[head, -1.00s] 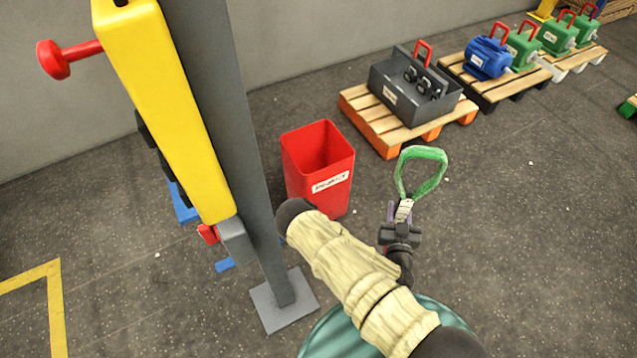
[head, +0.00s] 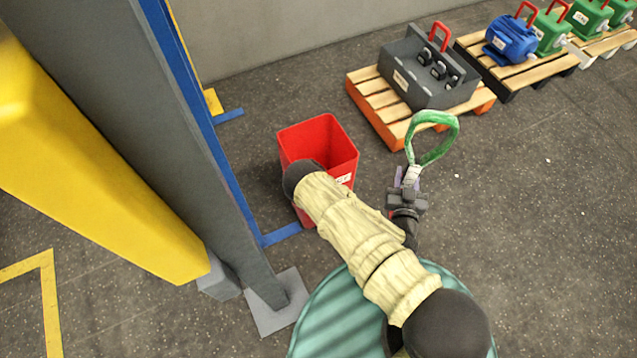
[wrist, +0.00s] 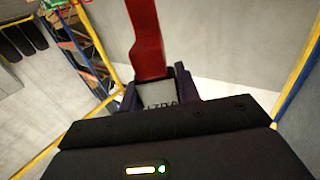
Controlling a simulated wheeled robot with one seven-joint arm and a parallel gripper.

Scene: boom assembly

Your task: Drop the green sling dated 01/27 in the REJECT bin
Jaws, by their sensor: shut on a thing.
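My gripper (head: 407,188) is shut on the green sling (head: 436,117) at its whitish tagged end. The loop stands up above the jaws. In the wrist view my gripper (wrist: 158,95) holds a pale tag (wrist: 160,95) with upside-down, blurred print. A red band (wrist: 147,40) rises from the jaws there, though the sling looks green in the head view. The red REJECT bin (head: 316,138) stands open on the floor, left of my gripper in the picture. My arm covers part of its front and label. The sling is outside the bin's opening.
A grey post (head: 150,130) with a yellow beam (head: 90,190) stands close at left. Behind the sling, a pallet (head: 375,97) carries a grey box (head: 425,75). Blue and green machines (head: 511,40) sit on pallets farther right. Floor at right is clear.

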